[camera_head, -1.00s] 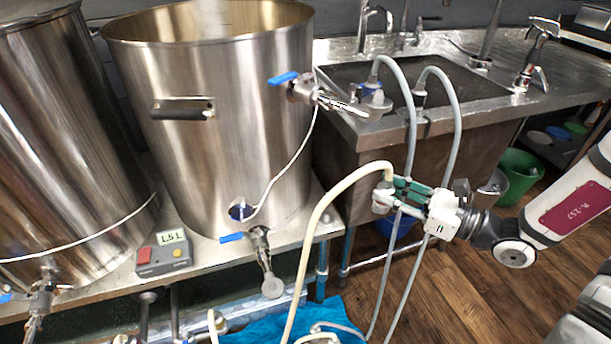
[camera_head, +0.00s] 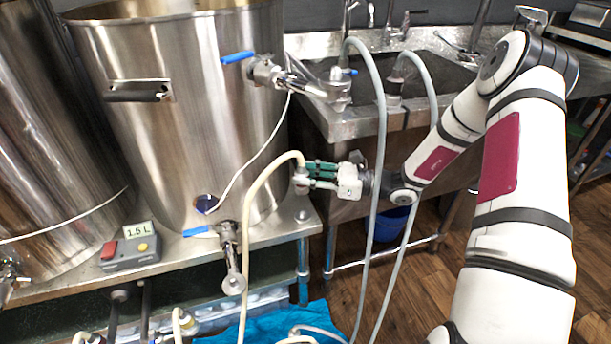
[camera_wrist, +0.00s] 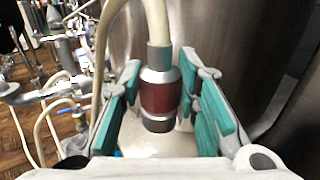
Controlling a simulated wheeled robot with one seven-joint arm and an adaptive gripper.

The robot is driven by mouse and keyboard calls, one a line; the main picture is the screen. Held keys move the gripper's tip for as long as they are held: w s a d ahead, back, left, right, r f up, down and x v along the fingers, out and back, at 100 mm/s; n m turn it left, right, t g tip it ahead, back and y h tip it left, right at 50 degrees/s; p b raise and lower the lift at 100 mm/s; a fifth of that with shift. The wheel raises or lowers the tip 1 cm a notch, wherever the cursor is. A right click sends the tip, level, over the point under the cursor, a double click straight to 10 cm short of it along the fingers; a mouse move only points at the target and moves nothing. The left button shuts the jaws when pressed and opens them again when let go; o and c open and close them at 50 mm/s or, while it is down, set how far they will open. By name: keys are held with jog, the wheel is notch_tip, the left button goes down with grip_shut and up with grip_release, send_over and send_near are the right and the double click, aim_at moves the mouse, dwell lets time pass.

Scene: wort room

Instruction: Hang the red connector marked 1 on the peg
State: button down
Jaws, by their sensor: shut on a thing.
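In the wrist view, a dark red connector (camera_wrist: 160,97) with grey metal collars stands between my green-padded fingers. A cream hose (camera_wrist: 157,20) rises from its top. My gripper (camera_wrist: 161,112) is shut on this connector. In the head view, my gripper (camera_head: 311,173) reaches left at the kettle's right side, above the bench edge, with the cream hose (camera_head: 257,205) arching down from it. The fingers mostly hide the connector there, and no mark 1 is legible. I cannot make out the peg in either view.
A large steel kettle (camera_head: 190,110) has an upper valve (camera_head: 268,73) and a lower valve (camera_head: 228,242), both blue-handled. A control box (camera_head: 130,252) reading 1.5 L sits on the bench. Grey hoses (camera_head: 375,190) hang from the sink taps near my arm. A blue cloth (camera_head: 270,325) lies below.

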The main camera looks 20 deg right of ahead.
jog(key=shift+d+f+b, duration=0.1)
jog(key=shift+f+b, duration=2.8)
jog(key=shift+f, duration=0.55)
jog(key=shift+f+b, duration=0.55)
jog(key=shift+f, duration=0.55)
jog(key=shift+f, duration=0.1)
jog(key=c, duration=1.1)
grip_release()
jog(key=v, duration=1.2)
